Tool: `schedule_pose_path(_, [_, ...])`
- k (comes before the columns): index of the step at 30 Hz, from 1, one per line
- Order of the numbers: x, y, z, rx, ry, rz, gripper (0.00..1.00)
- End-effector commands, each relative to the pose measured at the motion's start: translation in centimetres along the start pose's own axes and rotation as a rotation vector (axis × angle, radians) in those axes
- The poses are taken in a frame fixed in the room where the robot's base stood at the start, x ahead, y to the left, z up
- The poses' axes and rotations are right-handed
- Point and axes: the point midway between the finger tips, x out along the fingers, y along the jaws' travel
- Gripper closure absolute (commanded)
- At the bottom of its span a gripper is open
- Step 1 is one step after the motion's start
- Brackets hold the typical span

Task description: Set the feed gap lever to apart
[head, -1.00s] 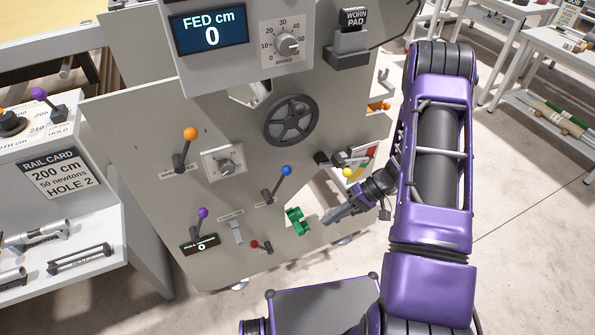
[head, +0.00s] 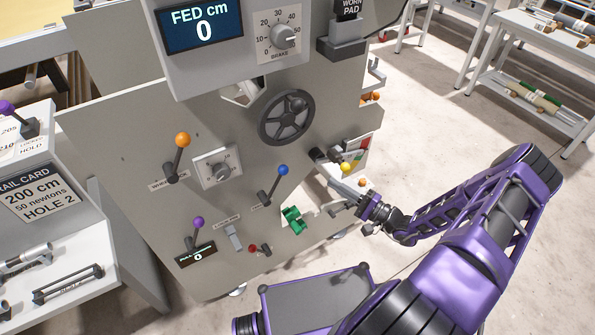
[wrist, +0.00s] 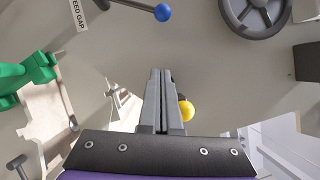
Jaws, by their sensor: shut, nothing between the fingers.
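The feed gap lever is the blue-knobbed lever (head: 274,183) on the grey machine panel. Its knob points up and to the right from a dark base. In the wrist view its blue knob (wrist: 163,12) shows at the top, beside a label of which "EED GAP" is readable. My gripper (head: 333,183) is shut and empty, to the right of and slightly below the blue knob, apart from it. In the wrist view the closed fingers (wrist: 160,74) point up towards the panel, below the knob.
A yellow knob (head: 345,167) is close beside my fingers. A green part (head: 293,220) sits below the lever. A handwheel (head: 286,118) is above it. Orange (head: 183,140) and purple (head: 198,222) knobbed levers stand to the left. Open floor lies to the right.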

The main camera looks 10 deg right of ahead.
Motion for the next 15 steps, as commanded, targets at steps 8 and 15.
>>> schedule_pose_path(8, [0.4, 0.1, 0.1, -0.001, -0.003, 0.003, 1.00])
schedule_pose_path(15, [3.9, 0.1, 0.2, -0.001, -0.008, 0.004, 1.00])
